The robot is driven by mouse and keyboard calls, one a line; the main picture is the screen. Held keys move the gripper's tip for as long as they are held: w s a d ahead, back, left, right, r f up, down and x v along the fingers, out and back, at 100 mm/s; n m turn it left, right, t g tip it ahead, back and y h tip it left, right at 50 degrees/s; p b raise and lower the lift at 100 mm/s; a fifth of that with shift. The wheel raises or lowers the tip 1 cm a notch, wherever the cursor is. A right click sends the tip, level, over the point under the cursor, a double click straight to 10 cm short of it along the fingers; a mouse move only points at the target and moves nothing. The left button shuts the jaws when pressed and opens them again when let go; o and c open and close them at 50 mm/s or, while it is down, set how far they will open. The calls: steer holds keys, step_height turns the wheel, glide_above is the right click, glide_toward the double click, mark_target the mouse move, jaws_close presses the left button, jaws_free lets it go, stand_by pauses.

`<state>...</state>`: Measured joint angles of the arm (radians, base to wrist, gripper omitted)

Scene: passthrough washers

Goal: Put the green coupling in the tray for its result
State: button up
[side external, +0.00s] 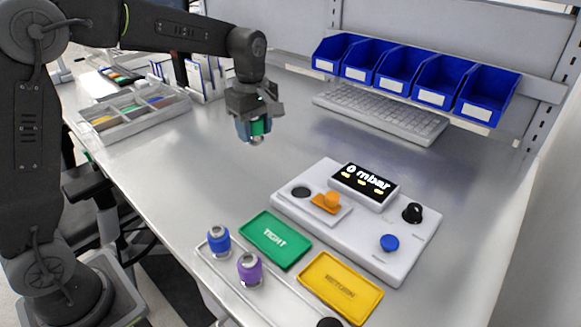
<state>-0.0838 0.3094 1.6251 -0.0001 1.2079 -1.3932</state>
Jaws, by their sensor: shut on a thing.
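My gripper (254,119) is shut on the green coupling (257,127) and holds it in the air above the table, left of the test device. The jaws hide part of the coupling. The green tray (275,252) marked TIGHT lies flat at the front middle and looks empty.
A blue coupling (219,241) and a purple coupling (250,269) stand upright in a rack (222,270) at the front. Blue bins (397,79) hang at the back above a keyboard (380,112). A grey sorting box (173,104) stands at the left. The table between is clear.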

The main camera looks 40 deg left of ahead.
steer(key=s+d+f+m, duration=0.1)
steer(key=s+d+m, duration=0.15)
steer(key=d, duration=0.75)
steer(key=m, duration=0.3)
glide_above(339, 286)
steer(key=shift+n, duration=0.25)
step_height(339, 286, down, 8)
steer(key=shift+a+f, duration=0.1)
steer(key=shift+a, duration=0.05)
steer(key=shift+d+f, duration=0.15)
steer(key=shift+d, duration=0.05)
steer(key=shift+f, duration=1.95)
steer(key=o, duration=1)
steer(key=shift+f, duration=0.15)
